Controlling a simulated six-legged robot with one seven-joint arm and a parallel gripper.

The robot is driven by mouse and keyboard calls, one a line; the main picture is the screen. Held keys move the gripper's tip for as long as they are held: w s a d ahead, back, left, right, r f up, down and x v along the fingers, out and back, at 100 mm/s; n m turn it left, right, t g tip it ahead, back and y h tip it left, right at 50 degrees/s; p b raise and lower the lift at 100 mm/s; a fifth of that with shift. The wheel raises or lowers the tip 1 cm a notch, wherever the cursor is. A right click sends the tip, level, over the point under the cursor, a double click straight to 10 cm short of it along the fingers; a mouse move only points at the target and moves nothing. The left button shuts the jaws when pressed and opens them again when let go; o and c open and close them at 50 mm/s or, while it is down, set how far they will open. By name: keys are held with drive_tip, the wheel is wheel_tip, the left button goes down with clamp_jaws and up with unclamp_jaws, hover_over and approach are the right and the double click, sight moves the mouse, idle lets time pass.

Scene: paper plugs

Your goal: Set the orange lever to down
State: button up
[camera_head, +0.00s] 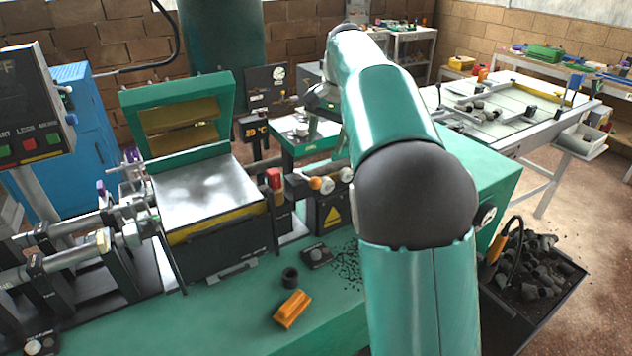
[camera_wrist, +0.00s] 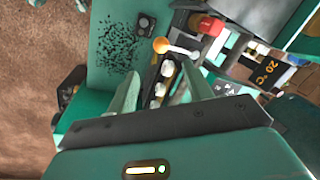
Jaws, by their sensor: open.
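The orange lever (camera_head: 316,183) has a round orange knob and sits on the front of the machine, beside white knobs (camera_head: 346,174). In the wrist view the orange knob (camera_wrist: 161,45) is at the upper middle, with its pale shaft running to the right. My gripper (camera_wrist: 160,84) is open, its two green fingers spread on either side of the row of white knobs. The lever lies beyond the fingertips and is not between them. In the head view my arm hides most of my gripper.
A red button (camera_head: 273,178) stands left of the lever. The press (camera_head: 205,190) with its raised green lid is farther left. A black bin (camera_head: 535,275) stands at right.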

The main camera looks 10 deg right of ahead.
sight(316, 178)
drive_tip(key=f, duration=0.4)
drive_tip(key=w+a+f, duration=0.1)
drive_tip(key=f, duration=0.4)
drive_tip(key=w+a+f, duration=0.1)
drive_tip(key=f, duration=0.3)
drive_tip(key=shift+a+f, duration=0.1)
drive_tip(key=shift+f, duration=0.25)
drive_tip(key=shift+s, duration=0.1)
drive_tip(key=shift+c, duration=0.4)
clamp_jaws()
